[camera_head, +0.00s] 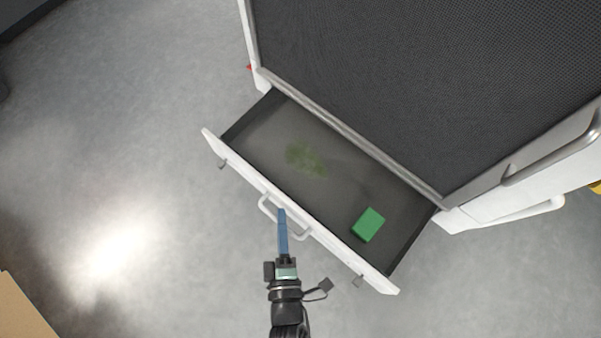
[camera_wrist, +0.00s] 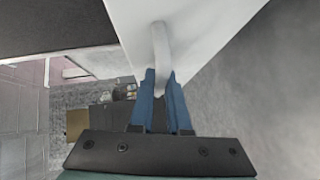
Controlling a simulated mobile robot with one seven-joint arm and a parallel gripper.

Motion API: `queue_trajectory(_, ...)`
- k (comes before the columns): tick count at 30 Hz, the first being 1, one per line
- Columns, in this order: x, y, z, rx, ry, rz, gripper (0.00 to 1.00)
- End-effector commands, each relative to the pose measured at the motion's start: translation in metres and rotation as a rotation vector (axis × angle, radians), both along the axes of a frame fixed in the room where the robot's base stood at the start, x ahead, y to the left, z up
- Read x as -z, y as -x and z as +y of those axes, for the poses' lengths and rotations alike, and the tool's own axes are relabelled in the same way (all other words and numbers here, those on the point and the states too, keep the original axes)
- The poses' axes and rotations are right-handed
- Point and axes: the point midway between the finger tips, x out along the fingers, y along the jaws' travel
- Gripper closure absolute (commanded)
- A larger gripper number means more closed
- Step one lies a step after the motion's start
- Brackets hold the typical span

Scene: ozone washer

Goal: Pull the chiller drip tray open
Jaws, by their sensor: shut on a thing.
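The chiller drip tray (camera_head: 262,150) stands pulled out of the machine like a drawer, with its dark inner floor showing. Its white front panel (camera_head: 345,262) also shows in the wrist view (camera_wrist: 205,25). A pale bar handle (camera_head: 299,233) is fixed to the front; in the wrist view the handle (camera_wrist: 161,48) runs down between my blue fingers. My gripper (camera_head: 282,212) is shut on the handle; its fingertips (camera_wrist: 163,76) sit on both sides of it. A green block (camera_head: 368,225) and a greenish stain (camera_head: 305,160) are inside the tray.
The white machine with a dark mesh top (camera_head: 400,80) stands behind the tray. Another bar handle (camera_head: 555,150) sticks out at its right side. The grey floor (camera_head: 120,130) in front and to the left is clear. A tan surface (camera_head: 22,310) is at the lower left corner.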

Motion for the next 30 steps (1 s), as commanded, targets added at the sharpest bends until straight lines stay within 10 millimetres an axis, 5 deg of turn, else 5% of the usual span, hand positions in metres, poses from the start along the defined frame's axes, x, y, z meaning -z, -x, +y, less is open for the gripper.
queue_trajectory(9, -0.001, 0.036, 0.025, 0.001, -0.001, -0.002, 1.0)
queue_trajectory(26, -0.001, 0.043, 0.03, 0.001, 0.001, -0.003, 1.0)
queue_trajectory(27, -0.001, 0.043, 0.03, 0.001, 0.001, -0.003, 0.78)
queue_trajectory(30, -0.001, 0.043, 0.03, 0.001, 0.001, -0.002, 0.6)
